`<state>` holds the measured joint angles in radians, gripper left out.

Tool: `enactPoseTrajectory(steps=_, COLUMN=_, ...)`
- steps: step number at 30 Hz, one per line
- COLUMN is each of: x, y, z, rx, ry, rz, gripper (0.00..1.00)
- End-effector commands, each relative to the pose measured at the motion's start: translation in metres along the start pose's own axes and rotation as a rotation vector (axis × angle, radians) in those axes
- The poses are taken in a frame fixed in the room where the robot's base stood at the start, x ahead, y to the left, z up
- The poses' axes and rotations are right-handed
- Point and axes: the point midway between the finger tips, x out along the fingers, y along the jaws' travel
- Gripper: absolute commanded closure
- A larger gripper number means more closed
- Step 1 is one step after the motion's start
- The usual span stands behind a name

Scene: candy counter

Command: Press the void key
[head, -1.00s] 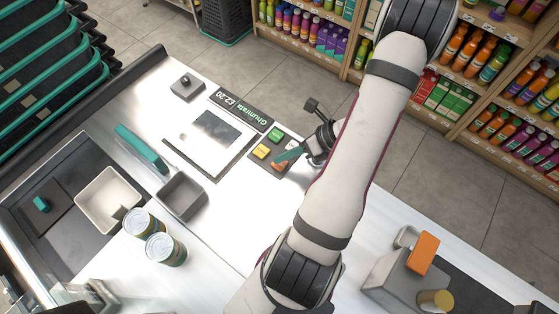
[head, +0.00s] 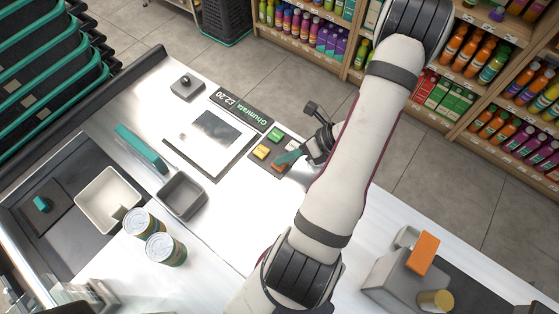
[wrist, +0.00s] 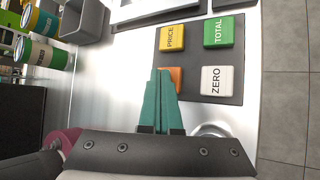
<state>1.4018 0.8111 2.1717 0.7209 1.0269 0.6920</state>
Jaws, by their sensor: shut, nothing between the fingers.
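No void label is readable; the orange key's face is mostly hidden behind my fingers. My gripper (wrist: 160,73) has teal fingers, shut and empty. In the head view my gripper (head: 278,163) reaches in from the right, with its fingertips at the orange key (head: 279,168). I cannot tell whether they touch it.
A scale with a display (head: 240,108) stands left of the keypad. A grey tray (head: 181,196), a cream tub (head: 107,198) and two cans (head: 166,250) are further left. A grey device with an orange block (head: 423,253) stands at right.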

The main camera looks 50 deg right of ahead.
Motion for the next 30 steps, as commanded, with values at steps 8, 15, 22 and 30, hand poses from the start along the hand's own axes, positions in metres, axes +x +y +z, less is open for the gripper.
enactPoseTrajectory(steps=8, x=0.005, y=-0.001, z=-0.005, rx=0.005, ry=0.007, rz=0.005, gripper=1.00)
enactPoseTrajectory(steps=15, x=0.005, y=-0.001, z=-0.005, rx=0.005, ry=0.008, rz=0.005, gripper=1.00)
enactPoseTrajectory(steps=22, x=-0.001, y=0.004, z=-0.002, rx=0.005, ry=0.008, rz=0.004, gripper=1.00)
enactPoseTrajectory(steps=30, x=-0.007, y=0.009, z=0.003, rx=0.004, ry=0.005, rz=0.004, gripper=1.00)
